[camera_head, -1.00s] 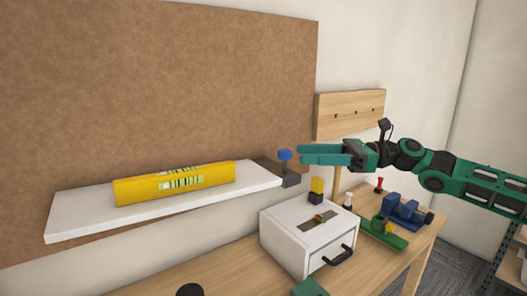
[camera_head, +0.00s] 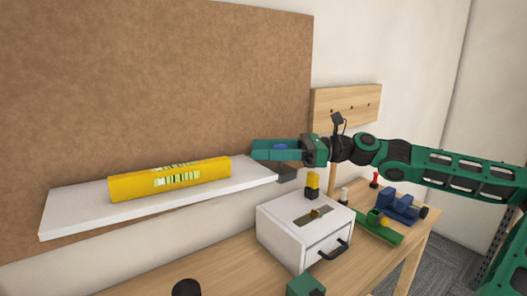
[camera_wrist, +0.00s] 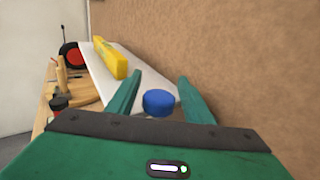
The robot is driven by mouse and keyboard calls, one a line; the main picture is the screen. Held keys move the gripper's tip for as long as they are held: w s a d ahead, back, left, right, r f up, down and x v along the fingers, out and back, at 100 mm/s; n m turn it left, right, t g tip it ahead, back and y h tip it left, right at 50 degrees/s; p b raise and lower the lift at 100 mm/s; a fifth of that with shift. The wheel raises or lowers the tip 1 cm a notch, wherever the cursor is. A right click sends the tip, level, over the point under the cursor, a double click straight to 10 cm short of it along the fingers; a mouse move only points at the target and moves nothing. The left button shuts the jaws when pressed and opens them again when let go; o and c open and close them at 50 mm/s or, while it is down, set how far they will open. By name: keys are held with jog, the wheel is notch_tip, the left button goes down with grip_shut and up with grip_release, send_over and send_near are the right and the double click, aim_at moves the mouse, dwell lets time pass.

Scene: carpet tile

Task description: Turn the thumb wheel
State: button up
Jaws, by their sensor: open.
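The thumb wheel is a blue round knob (camera_wrist: 158,102) at the right end of the white shelf (camera_head: 75,215). In the head view, a bit of the blue knob (camera_head: 281,147) shows between my gripper's fingers. My gripper (camera_head: 262,149) reaches in level from the right. In the wrist view, the two green fingers of my gripper (camera_wrist: 158,98) are open, one on each side of the knob, with gaps visible on both sides. The knob's dark mount (camera_head: 286,174) shows below the fingers; its stem is hidden.
A yellow spirit level (camera_head: 170,181) lies on the shelf. Below stands a white drawer box (camera_head: 290,240) with a yellow-topped piece (camera_head: 313,184). A blue vise-like object (camera_head: 400,205) and a green one (camera_head: 379,230) are on the wooden bench. A brown board (camera_head: 150,90) backs the shelf.

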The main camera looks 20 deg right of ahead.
jog(key=c, duration=1)
jog(key=shift+w+t, duration=0.1)
jog(key=shift+t, duration=0.2)
jog(key=m+t, duration=0.1)
jog(key=m+t+h, duration=0.2)
jog(key=shift+w+d+f+t, duration=0.1)
jog(key=shift+w+d+t, duration=0.15)
jog(key=shift+w+t, duration=0.1)
jog(key=m+t+h, duration=0.2)
jog(key=t+h, duration=0.1)
jog(key=w+m+t+h, duration=0.1)
jog(key=shift+d+m+t, duration=0.25)
jog(key=shift+d+m, duration=0.15)
jog(key=shift+w+d+m+t+h, duration=0.2)
jog(key=shift+m+t+h, duration=0.35)
jog(key=shift+h, duration=0.3)
jog(key=shift+w+d+m+t+h, duration=0.15)
jog(key=shift+m+t+h, duration=0.2)
jog(key=shift+m+h, duration=0.4)
jog(key=shift+d+m+t+h, duration=0.35)
jog(key=shift+m+h, duration=0.25)
jog(key=shift+h, duration=0.5)
jog(key=shift+w+d+m+t+h, duration=0.1)
jog(key=shift+d+m+t+h, duration=0.05)
jog(key=shift+m+t+h, duration=0.2)
